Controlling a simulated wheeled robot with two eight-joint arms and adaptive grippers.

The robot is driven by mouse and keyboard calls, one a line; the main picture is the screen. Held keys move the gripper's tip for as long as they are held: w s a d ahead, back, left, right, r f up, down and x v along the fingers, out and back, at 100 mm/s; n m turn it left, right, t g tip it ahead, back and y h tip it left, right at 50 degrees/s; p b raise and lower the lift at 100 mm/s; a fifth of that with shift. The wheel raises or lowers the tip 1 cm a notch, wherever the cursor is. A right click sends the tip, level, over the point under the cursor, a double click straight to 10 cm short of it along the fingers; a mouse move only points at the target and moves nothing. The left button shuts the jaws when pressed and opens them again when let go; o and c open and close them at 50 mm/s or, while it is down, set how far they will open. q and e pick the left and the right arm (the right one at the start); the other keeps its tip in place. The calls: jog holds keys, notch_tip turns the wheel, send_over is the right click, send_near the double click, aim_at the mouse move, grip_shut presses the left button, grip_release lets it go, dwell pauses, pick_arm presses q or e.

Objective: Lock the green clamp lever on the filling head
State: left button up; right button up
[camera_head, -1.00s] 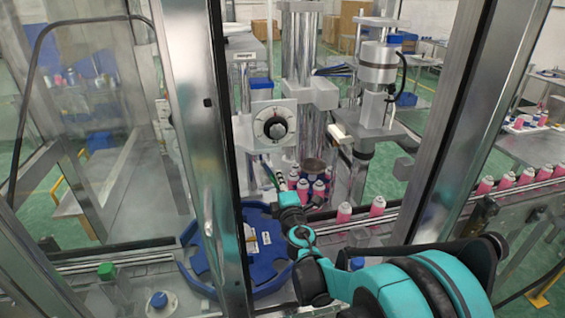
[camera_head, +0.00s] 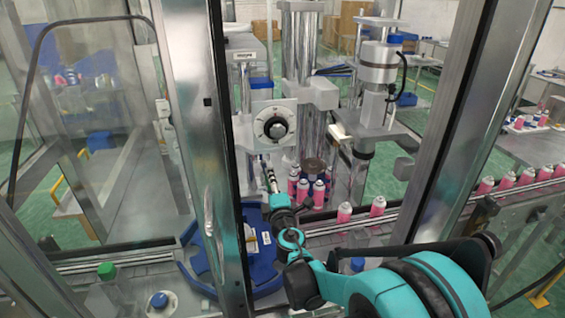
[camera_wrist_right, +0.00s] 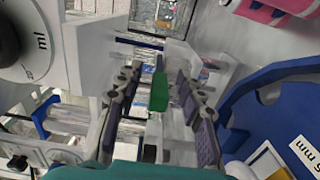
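The filling head is the white block with a round dial (camera_head: 275,126) in the head view; part of its dial marked "ml" (camera_wrist_right: 20,40) shows at the left of the right wrist view. The green clamp lever (camera_wrist_right: 158,92) shows in the right wrist view as a short green bar. My right gripper (camera_wrist_right: 158,88) is open, with one finger on each side of the lever and gaps between. In the head view my right gripper (camera_head: 268,172) is just below the filling head and hides the lever there. My left gripper is not in view.
Pink cans (camera_head: 344,212) stand on the conveyor, with several more around the turntable by the filling head. A blue guide plate (camera_head: 264,262) lies below the gripper and also shows in the wrist view (camera_wrist_right: 275,100). Metal frame posts (camera_head: 205,160) stand in front.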

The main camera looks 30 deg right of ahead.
jog(key=v, duration=0.6)
jog(key=shift+s+p, duration=0.25)
jog(key=shift+p, duration=0.1)
dwell(0.5)
